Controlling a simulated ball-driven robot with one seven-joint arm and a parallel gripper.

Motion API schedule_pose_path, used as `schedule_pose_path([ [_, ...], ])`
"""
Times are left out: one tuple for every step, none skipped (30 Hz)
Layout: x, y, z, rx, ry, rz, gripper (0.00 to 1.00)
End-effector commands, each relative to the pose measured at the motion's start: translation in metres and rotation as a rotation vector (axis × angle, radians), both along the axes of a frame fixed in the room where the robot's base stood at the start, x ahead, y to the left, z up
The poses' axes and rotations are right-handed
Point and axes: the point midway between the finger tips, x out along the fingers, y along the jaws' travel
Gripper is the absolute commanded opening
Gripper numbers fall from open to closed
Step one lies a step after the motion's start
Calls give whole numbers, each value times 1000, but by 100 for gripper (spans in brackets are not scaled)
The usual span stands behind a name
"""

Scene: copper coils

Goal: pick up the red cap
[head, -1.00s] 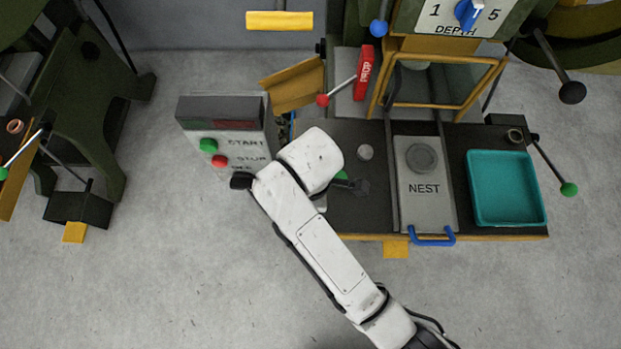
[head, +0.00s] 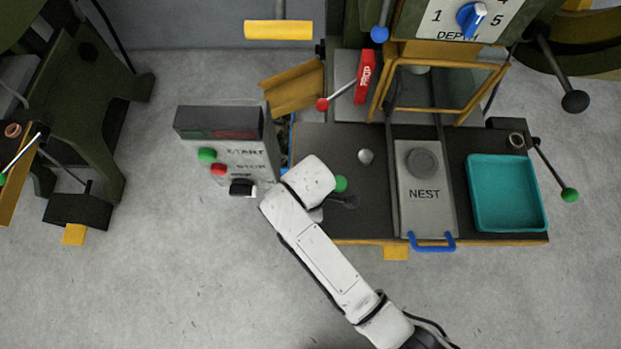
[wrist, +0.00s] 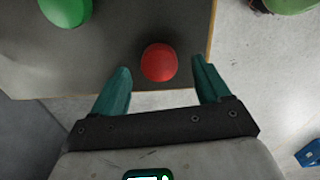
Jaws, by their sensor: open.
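The red cap (wrist: 159,62) is a round, domed red piece on the dark bench top, close to its orange edge, in the wrist view. My gripper (wrist: 161,65) is open, with one teal finger on each side of the cap in the picture. No contact shows, and the height of the fingers above the cap is hard to tell. In the head view the cap is not seen, and my white arm covers the bench's front left part. A green cap (wrist: 66,9) lies up and left of the red one; a green cap (head: 341,184) also shows beside my arm.
A grey control box (head: 245,160) with green and red buttons and a black knob stands left of my arm. A small grey cap (head: 366,157), the NEST plate (head: 424,215) and a teal tray (head: 507,229) are on the dark bench (head: 320,145), whose back left is clear.

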Motion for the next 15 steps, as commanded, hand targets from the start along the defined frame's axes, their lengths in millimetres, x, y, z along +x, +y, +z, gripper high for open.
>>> schedule_pose_path([
  [0, 0, -6, -1, 1, 0, 76],
  [0, 0, -9, -1, 1, 0, 76],
  [0, 0, -12, 0, 0, 0, 76],
  [0, 0, -14, 0, 0, 0, 76],
  [0, 0, -15, 0, -1, 0, 76],
  [0, 0, -16, 0, -1, 0, 76],
  [0, 0, -16, 1, -1, 0, 76],
  [1, 0, -16, 1, -2, 0, 76],
  [1, 0, -16, 1, -2, 0, 76],
  [1, 0, -16, 1, -2, 0, 76],
  [1, 0, -16, 1, -2, 0, 76],
  [1, 0, -16, 1, -2, 0, 75],
  [1, 0, -16, 1, -2, 0, 72],
  [1, 0, -16, 1, -2, 0, 69],
  [1, 0, -16, 1, -2, 0, 65],
])
